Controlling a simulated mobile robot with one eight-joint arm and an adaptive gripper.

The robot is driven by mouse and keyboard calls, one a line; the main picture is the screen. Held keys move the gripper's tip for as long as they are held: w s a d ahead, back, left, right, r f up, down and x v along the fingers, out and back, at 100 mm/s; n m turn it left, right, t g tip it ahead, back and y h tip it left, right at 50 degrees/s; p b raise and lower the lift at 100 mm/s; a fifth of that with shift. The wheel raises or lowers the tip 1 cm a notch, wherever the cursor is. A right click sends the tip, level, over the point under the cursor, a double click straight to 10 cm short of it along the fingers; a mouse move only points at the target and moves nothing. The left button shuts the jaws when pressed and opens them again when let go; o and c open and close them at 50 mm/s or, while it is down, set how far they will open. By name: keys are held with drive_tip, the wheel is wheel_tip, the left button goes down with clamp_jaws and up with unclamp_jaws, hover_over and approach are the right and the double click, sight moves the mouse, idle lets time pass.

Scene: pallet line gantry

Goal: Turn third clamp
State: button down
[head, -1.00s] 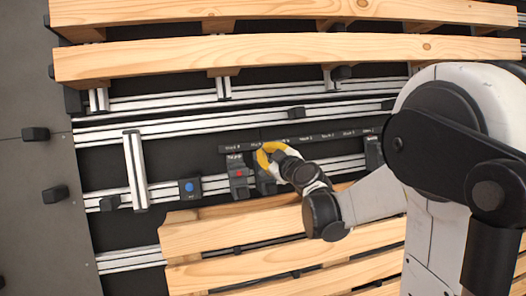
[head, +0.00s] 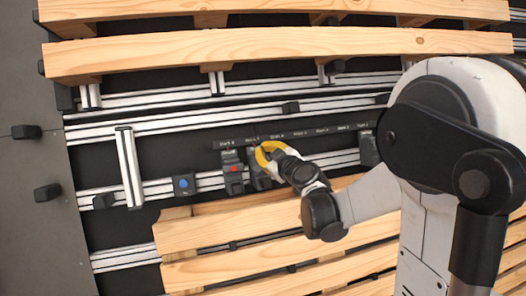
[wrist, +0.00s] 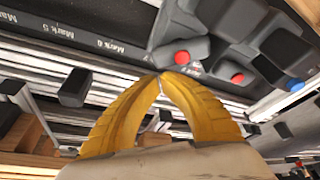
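My gripper (head: 262,155) has yellow fingers; in the wrist view its tips (wrist: 158,76) meet with an empty arch behind them. A dark clamp (head: 257,180) on the rail is partly hidden behind the fingers. In the wrist view the tips are right at a dark clamp with a red button (wrist: 182,57); whether they touch it I cannot tell. Left of it in the head view stands another dark clamp with a red button (head: 233,168). It is also in the wrist view (wrist: 237,78). Which clamp is third I cannot tell for sure.
A black strip (head: 300,134) with white Mark labels runs above the clamps. A blue-button block (head: 184,185) sits left on the rail. Wooden slats lie above (head: 280,50) and below (head: 260,228). A metal crosspiece (head: 130,165) stands at left.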

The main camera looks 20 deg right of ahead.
drive_tip(key=shift+s+d+f+m+t+h+b, duration=0.1)
drive_tip(key=shift+d+m+h+b, duration=0.2)
drive_tip(key=shift+m, duration=0.4)
drive_tip(key=shift+d+f+m+t+h+b, duration=0.1)
drive_tip(key=shift+m+h+b, duration=0.2)
drive_tip(key=shift+m, duration=0.4)
drive_tip(key=shift+s+d+f+m+t+h+b, duration=0.1)
drive_tip(key=shift+d+m+h+b, duration=0.1)
drive_tip(key=shift+m+b, duration=0.35)
drive_tip(key=shift+d+m, duration=0.1)
drive_tip(key=shift+m, duration=0.25)
drive_tip(key=shift+d+f, duration=0.1)
drive_tip(key=shift+d, duration=0.05)
drive_tip(key=shift+s+d+f+b, duration=0.15)
drive_tip(key=shift+d+b, duration=0.2)
drive_tip(key=shift+b, duration=0.2)
